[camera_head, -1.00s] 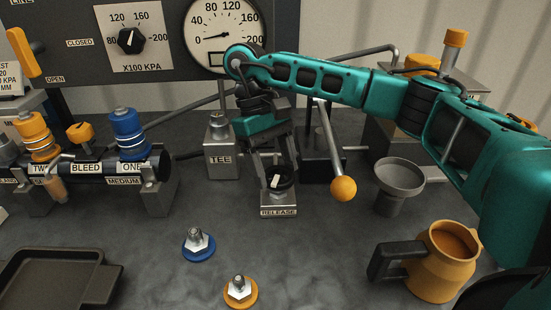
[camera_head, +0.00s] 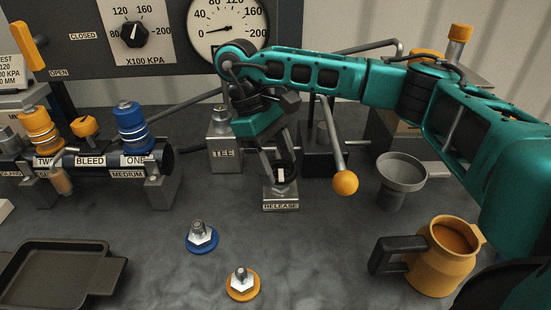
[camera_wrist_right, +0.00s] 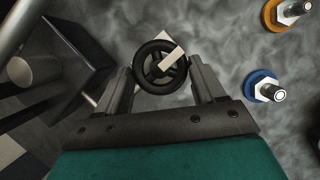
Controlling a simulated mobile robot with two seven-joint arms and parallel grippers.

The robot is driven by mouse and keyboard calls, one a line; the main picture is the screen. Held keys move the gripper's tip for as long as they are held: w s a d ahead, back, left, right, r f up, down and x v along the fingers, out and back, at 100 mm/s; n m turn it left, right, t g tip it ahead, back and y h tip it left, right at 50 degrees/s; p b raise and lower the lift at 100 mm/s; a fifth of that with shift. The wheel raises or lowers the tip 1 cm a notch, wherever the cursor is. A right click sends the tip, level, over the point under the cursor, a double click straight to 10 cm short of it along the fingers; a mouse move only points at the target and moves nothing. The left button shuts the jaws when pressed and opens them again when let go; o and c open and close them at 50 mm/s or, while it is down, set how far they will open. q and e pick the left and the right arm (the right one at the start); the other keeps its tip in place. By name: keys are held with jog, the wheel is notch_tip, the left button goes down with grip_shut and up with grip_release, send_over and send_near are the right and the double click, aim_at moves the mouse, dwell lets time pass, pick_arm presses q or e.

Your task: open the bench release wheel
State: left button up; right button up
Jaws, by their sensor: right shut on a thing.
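The bench release wheel (camera_head: 291,176) is a small dark wheel with a white mark, on top of a grey block labelled RELEASE (camera_head: 281,196). My right gripper (camera_head: 283,168) points down from above with its fingers on either side of the wheel. The right wrist view shows the round rim and spokes of the wheel (camera_wrist_right: 142,79) between the two fingers of the right gripper (camera_wrist_right: 161,70); it is shut on the wheel. A pale strip lies across the upper right of the wheel there. My left gripper is in neither view.
A grey TEE block (camera_head: 222,140) stands left of the wheel, and a lever with an orange ball (camera_head: 345,183) close to its right. A funnel cup (camera_head: 402,175) and an orange jug (camera_head: 447,262) stand farther right. Blue (camera_head: 201,238) and orange (camera_head: 242,284) fittings lie in front.

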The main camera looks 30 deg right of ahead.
jog(key=o, duration=1)
jog(key=shift+o, duration=0.2)
pick_arm(q)
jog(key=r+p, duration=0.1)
jog(key=p, duration=0.1)
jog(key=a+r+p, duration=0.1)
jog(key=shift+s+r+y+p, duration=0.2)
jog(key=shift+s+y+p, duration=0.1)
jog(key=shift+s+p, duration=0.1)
pick_arm(e)
jog(key=v, duration=1.3)
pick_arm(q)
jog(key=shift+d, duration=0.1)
